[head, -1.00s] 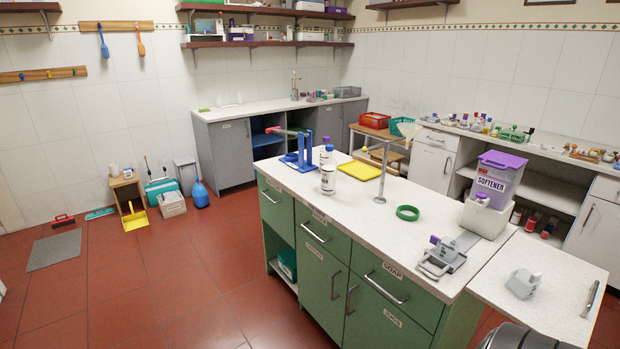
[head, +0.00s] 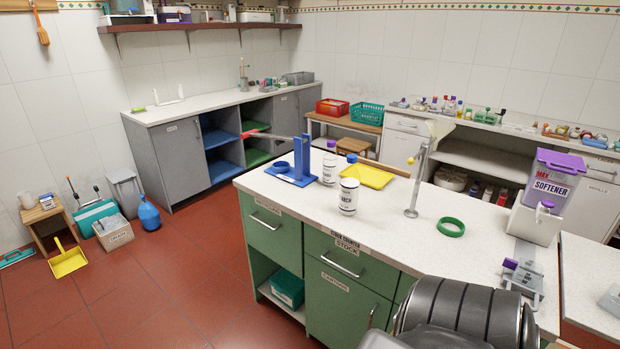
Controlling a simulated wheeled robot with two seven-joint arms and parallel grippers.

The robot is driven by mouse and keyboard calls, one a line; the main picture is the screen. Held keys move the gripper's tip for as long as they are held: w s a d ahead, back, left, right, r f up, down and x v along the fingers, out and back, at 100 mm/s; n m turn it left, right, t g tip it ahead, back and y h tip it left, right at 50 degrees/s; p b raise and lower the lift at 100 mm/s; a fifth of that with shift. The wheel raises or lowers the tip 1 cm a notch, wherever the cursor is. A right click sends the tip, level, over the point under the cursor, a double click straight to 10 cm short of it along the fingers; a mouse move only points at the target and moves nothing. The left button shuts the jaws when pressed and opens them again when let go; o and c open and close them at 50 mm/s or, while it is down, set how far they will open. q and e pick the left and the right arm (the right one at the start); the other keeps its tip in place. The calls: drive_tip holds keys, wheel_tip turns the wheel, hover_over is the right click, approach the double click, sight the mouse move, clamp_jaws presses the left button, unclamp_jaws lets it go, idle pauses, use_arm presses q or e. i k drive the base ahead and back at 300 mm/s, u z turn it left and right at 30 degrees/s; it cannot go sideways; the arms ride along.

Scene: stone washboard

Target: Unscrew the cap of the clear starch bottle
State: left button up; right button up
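A bottle with a dark-banded white label ending in "RCH" (head: 348,196) stands upright on the green-fronted island counter (head: 395,240), near its left end. A blue cap (head: 351,158) shows directly above the labelled body; the part between is pale and hard to make out. A second labelled bottle with a purple cap (head: 329,168) stands just behind it to the left. Neither gripper is in view, and nothing touches the bottles. A dark ribbed part of my own body fills the bottom right.
A metal post (head: 416,185) and green ring (head: 451,227) are to the right. A purple-lidded softener tub (head: 550,185) stands at the right end.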

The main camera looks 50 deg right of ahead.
sight(350, 178)
drive_tip(key=i, duration=1.8)
drive_tip(key=z, duration=3.05)
